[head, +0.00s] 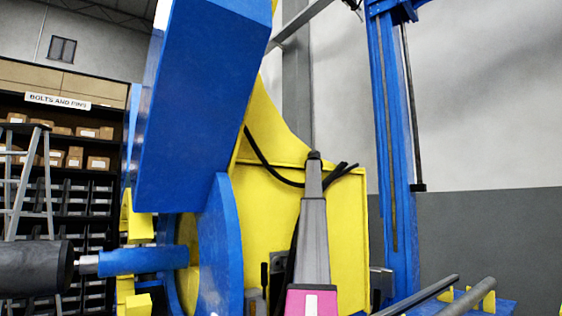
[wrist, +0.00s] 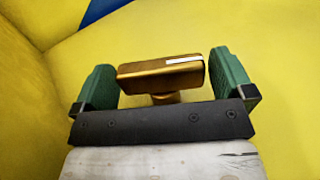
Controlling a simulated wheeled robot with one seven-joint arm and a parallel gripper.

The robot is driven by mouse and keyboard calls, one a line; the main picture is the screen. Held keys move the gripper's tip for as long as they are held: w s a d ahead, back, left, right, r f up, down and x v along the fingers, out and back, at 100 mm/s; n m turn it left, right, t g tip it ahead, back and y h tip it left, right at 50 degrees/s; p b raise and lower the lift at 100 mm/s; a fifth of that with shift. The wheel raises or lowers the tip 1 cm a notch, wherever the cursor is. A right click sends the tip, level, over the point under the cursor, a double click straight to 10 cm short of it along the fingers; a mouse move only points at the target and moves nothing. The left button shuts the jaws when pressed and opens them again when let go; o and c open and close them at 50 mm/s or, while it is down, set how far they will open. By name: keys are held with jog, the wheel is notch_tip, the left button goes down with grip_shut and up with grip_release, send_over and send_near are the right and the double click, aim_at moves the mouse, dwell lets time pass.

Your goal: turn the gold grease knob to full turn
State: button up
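The gold grease knob (wrist: 162,75) shows in the wrist view as a flat bar on a short round stem, in front of a yellow surface. A white mark lies along the right part of its top edge. The bar is slightly tilted, its right end higher. My gripper (wrist: 164,80) has its two green fingers set wide, at the ends of its black palm, one beside each end of the bar. The gaps are very narrow, and I cannot tell whether either finger touches. In the head view I cannot make out the knob or my gripper.
In the head view, the large blue and yellow positioner (head: 222,235) fills the middle, with black cables (head: 270,165). Shelves of boxes (head: 75,150) and a stepladder (head: 25,180) stand at left. A blue column (head: 390,150) stands at right. Yellow walls surround the knob closely.

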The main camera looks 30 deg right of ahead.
jog(key=c, duration=0.6)
jog(key=shift+m+t+h, duration=0.3)
jog(key=m+t+h, duration=0.1)
jog(key=t+h, duration=0.1)
jog(key=m+h, duration=0.1)
jog(key=shift+s+a+f+m+t, duration=0.1)
jog(key=shift+s+a+m+t, duration=0.1)
jog(key=shift+a+m+t, duration=0.15)
jog(key=m+t+h, duration=0.1)
jog(key=h, duration=0.1)
jog(key=m+t+h, duration=0.1)
jog(key=m+h, duration=0.1)
jog(key=h, duration=0.1)
jog(key=shift+m+t, duration=0.25)
jog(key=m+h, duration=0.1)
jog(key=h, duration=0.2)
jog(key=m+h, duration=0.2)
jog(key=shift+a+m+t+h, duration=0.15)
jog(key=shift+m+t+h, duration=0.15)
jog(key=shift+t+h, duration=0.1)
jog(key=shift+m+g+h, duration=0.3)
jog(key=shift+m+h, duration=1.2)
jog(key=shift+h, duration=0.8)
jog(key=shift+m+h, duration=0.4)
jog(key=shift+h, duration=0.2)
